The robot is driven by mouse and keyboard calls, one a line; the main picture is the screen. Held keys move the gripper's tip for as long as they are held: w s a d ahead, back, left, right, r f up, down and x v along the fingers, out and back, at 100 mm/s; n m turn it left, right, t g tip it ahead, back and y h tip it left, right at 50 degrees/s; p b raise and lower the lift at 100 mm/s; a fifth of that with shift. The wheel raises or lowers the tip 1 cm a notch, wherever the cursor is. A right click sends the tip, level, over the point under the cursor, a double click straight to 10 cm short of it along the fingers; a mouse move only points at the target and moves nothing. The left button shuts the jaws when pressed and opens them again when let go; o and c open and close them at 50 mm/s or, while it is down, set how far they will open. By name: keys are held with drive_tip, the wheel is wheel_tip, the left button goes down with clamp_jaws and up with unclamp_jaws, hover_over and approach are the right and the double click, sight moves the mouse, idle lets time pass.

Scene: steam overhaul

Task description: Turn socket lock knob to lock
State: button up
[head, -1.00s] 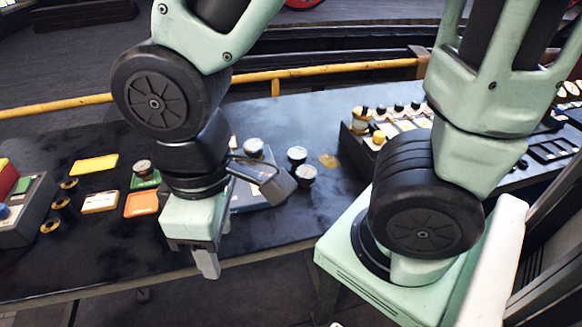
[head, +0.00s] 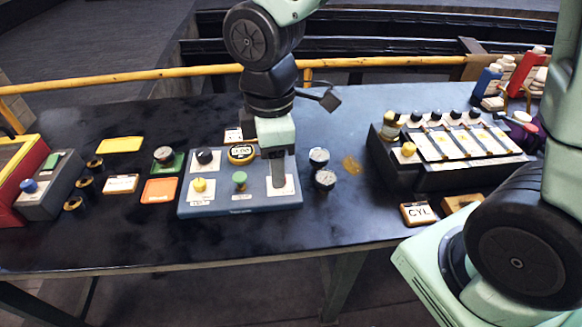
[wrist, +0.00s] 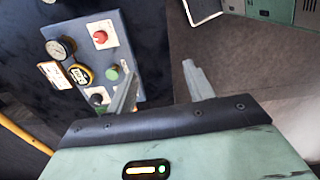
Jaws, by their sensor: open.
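A blue-grey control panel (head: 240,204) lies on the black table. It carries a black knob (head: 205,156), a yellow knob (head: 199,184), a green knob (head: 239,178) and a yellow-rimmed round display (head: 241,153). The wrist view also shows a red knob (wrist: 100,37) and a round gauge (wrist: 60,48), which my arm hides in the head view. I cannot read which knob is the socket lock. My gripper (head: 279,185) appears over the panel's right part, pointing down. In the wrist view its fingers (wrist: 160,70) are apart, with nothing between them.
Two round grey-topped pieces (head: 322,170) stand right of the panel. A sloped black switch unit (head: 440,172) is farther right. Orange (head: 160,190) and yellow (head: 120,145) trays lie left. A yellow rail (head: 130,76) runs behind the table.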

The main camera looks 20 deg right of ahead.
drive_tip(key=w+d+f+n+p, duration=0.1)
drive_tip(key=w+d+f+n, duration=0.2)
drive_tip(key=w, duration=0.4)
drive_tip(key=w+d+n+p, duration=0.2)
drive_tip(key=w+d+n, duration=0.25)
drive_tip(key=w, duration=0.25)
drive_tip(key=shift+n, duration=0.35)
drive_tip(key=f+p, duration=0.1)
drive_tip(key=f, duration=1)
drive_tip(key=f+p, duration=0.1)
drive_tip(key=f, duration=0.5)
drive_tip(key=shift+w+a+f+p, duration=0.3)
drive_tip(key=shift+a+f+p, duration=0.05)
drive_tip(key=shift+a, duration=0.05)
drive_tip(key=c, duration=1)
